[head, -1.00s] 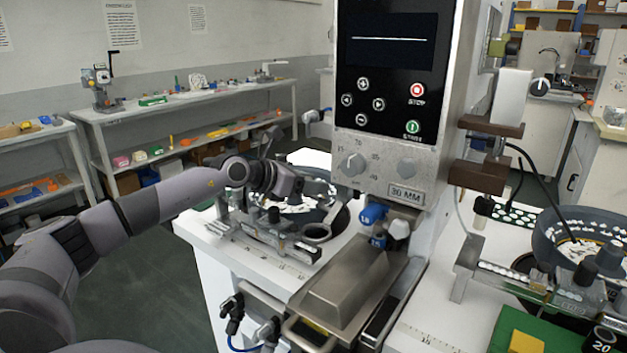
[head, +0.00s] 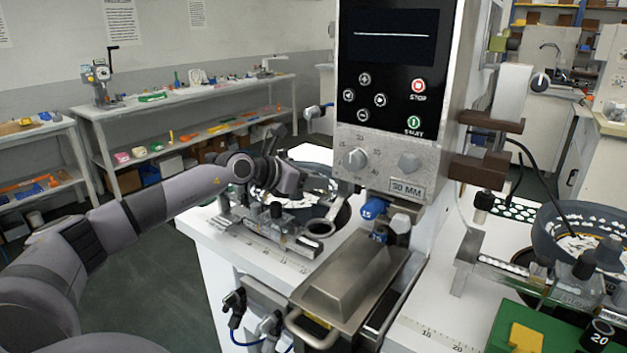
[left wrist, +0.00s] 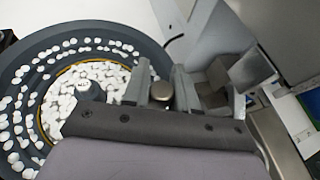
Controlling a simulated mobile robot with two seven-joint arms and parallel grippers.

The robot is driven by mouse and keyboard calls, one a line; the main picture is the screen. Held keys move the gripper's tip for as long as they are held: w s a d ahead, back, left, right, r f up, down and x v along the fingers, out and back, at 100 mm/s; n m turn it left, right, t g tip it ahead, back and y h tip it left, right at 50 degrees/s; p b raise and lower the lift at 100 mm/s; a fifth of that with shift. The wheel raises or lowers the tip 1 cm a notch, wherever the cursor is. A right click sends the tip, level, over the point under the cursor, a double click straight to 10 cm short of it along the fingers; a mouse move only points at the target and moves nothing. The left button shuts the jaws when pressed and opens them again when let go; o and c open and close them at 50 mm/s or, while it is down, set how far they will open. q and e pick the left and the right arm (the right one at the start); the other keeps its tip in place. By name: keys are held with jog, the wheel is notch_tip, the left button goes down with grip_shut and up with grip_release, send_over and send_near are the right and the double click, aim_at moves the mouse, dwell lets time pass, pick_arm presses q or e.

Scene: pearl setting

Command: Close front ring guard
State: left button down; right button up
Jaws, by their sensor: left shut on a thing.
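A flat metal arm ending in a ring (head: 320,228) lies at the front edge of the near dark bowl (head: 340,218), below the 30 MM panel. I cannot tell for sure that it is the front ring guard. My left gripper (head: 298,184) reaches over this bowl from the left, and its fingertips are small and partly hidden. In the left wrist view my left gripper (left wrist: 161,88) is shut, with a round metal knob (left wrist: 161,93) between its fingers. The bowl (left wrist: 30,65) full of white pieces lies below. What the knob belongs to is hidden. My right gripper is not shown.
The control column (head: 395,100) stands close to the right of my left gripper. A sloped metal cover (head: 350,275) with a handle is in front. A second dark bowl (head: 545,240) stands at the right. Shelves (head: 190,105) line the back wall.

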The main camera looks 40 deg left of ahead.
pick_arm(q)
jog(key=shift+s, duration=0.45)
jog(key=c, duration=1)
grip_release()
jog(key=shift+a, duration=0.15)
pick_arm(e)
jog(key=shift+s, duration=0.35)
pick_arm(q)
jog(key=shift+b+v, duration=1.15)
jog(key=shift+v, duration=1.3)
jog(key=shift+b+v, duration=0.85)
jog(key=shift+v, duration=0.15)
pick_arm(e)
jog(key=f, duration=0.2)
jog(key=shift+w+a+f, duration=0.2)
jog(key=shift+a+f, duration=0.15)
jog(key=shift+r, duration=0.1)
